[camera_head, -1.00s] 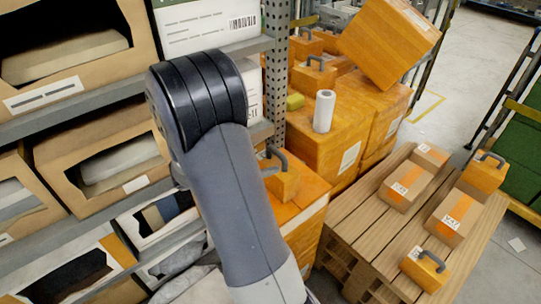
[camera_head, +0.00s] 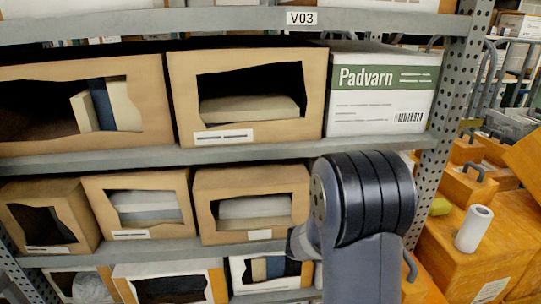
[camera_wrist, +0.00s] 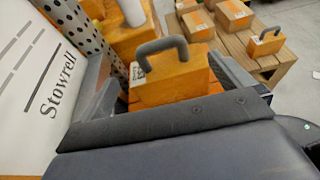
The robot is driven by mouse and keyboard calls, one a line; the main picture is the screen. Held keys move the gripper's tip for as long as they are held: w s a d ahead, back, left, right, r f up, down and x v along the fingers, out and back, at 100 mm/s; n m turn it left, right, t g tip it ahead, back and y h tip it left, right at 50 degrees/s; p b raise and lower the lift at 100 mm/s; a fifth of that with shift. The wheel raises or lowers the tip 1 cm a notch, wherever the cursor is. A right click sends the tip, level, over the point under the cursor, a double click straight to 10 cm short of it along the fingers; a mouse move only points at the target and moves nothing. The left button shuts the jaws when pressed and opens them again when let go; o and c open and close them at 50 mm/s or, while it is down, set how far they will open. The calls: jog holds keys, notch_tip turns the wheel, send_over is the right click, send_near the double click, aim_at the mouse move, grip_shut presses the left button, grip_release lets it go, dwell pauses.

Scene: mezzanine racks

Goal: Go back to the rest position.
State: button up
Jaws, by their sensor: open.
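My gripper (camera_wrist: 160,68) is open in the wrist view, one dark finger on each side of the picture's middle. An orange case with a grey handle (camera_wrist: 172,82) shows between the fingers. It stands upright; I cannot tell how far it is from them, but the jaws are not closed on it. In the head view my arm (camera_head: 365,210) rises at lower right in front of the rack, and my gripper is out of that view. The grey handle of an orange case shows just right of the arm, mostly hidden.
A grey rack (camera_head: 110,163) with open cardboard boxes fills the head view. A white Padvarn box (camera_head: 380,95) sits on it beside a perforated post (camera_head: 450,110). Large orange boxes with a white roll (camera_head: 474,229) stand at right. A white Stowrell box (camera_wrist: 38,75) is close at left in the wrist view.

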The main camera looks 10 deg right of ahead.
aim_at(408, 256)
jog(key=x, duration=1)
jog(key=shift+d+f, duration=0.15)
jog(key=shift+f, duration=0.25)
notch_tip(408, 256, up, 3)
jog(key=shift+f, duration=0.15)
jog(key=shift+r, duration=0.4)
jog(key=shift+f, duration=0.15)
